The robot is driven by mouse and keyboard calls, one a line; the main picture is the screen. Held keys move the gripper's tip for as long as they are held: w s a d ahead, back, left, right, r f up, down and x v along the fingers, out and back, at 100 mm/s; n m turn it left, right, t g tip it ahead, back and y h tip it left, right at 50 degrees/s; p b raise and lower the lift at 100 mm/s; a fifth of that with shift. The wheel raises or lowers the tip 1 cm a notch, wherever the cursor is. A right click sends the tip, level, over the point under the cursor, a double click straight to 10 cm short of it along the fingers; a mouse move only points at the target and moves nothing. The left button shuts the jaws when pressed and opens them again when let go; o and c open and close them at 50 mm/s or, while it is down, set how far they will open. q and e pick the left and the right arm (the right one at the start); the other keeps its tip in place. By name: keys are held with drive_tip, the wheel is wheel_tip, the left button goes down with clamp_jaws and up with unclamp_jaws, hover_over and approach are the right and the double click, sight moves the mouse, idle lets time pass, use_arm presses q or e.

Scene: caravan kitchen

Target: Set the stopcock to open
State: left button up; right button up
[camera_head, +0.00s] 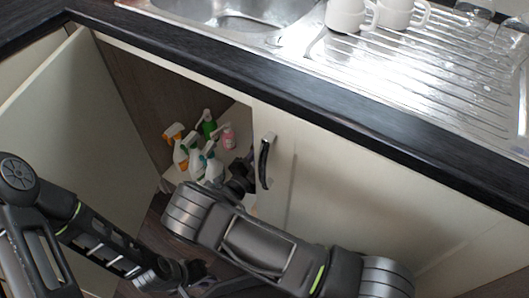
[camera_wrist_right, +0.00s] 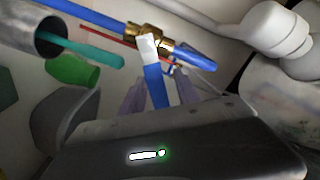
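The stopcock shows in the right wrist view as a brass valve body (camera_wrist_right: 150,40) on a blue pipe. Its lever (camera_wrist_right: 157,85), blue with a white part at the valve, points down the picture, across the pipe. My right gripper (camera_wrist_right: 160,92) has one finger on each side of the lever, with gaps visible; whether either finger touches it I cannot tell. In the head view my right arm reaches into the cupboard, and the stopcock and right fingertips are hidden. My left gripper (camera_head: 180,278) is low in front of the cupboard, its fingers partly hidden by my right arm.
The left cupboard door (camera_head: 85,130) stands open; the right door (camera_head: 350,190) with its dark handle (camera_head: 265,160) is shut. Several spray bottles (camera_head: 190,150) stand inside. A grey pipe (camera_wrist_right: 45,38) and white plumbing (camera_wrist_right: 275,30) lie near the valve. The dark worktop edge (camera_head: 300,105) runs above.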

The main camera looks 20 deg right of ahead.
use_arm(q)
drive_tip(key=shift+r+p, duration=0.4)
drive_tip(key=shift+r, duration=0.05)
use_arm(e)
drive_tip(key=v, duration=0.7)
drive_tip(key=shift+s+a, duration=0.25)
drive_tip(key=shift+a, duration=0.05)
